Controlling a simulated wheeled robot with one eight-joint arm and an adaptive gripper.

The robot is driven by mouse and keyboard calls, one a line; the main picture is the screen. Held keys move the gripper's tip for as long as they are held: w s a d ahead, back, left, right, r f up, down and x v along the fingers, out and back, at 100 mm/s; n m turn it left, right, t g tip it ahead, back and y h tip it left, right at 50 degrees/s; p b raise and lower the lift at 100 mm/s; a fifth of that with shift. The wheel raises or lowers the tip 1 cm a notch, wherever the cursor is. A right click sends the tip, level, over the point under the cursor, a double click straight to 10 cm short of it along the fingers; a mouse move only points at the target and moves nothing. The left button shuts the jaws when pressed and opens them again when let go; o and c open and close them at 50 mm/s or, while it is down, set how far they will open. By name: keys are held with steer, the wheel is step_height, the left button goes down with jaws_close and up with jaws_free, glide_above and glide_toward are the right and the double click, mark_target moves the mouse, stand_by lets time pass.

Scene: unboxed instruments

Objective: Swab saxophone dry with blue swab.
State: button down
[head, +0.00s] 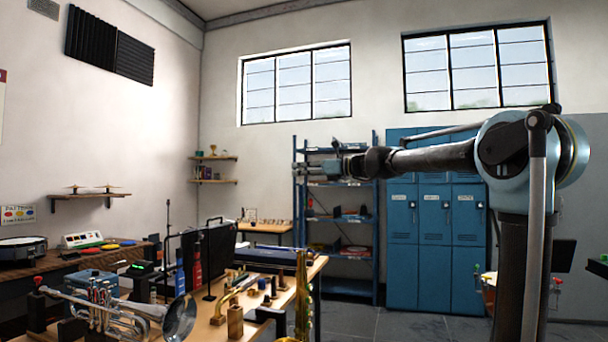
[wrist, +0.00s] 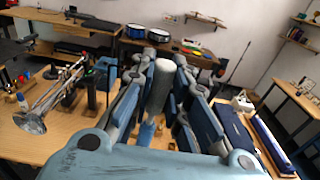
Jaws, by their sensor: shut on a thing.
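In the wrist view my gripper (wrist: 165,78) is shut on an upright grey cylinder with a light blue part below it. This looks like the blue swab (wrist: 163,88), but the fingers hide much of it. In the head view my gripper (head: 308,168) is raised, at the end of the outstretched arm, well above the workbench. The held thing is too small to make out there. The gold saxophone (head: 302,298) stands upright at the bench's right end, lower than my gripper. Its lower part is cut off by the picture's edge.
A silver trumpet (head: 105,308) lies across the bench's left side. A dark music stand (head: 218,248), red and blue upright pieces and small wooden blocks crowd the bench. A blue shelf rack (head: 340,240) and blue lockers (head: 433,230) stand behind. Air around my gripper looks clear.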

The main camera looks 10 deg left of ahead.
mark_target(301, 184)
steer(key=shift+f, duration=0.15)
steer(key=shift+f, duration=9.9)
steer(key=shift+r, duration=0.1)
steer(key=shift+r, duration=7.45)
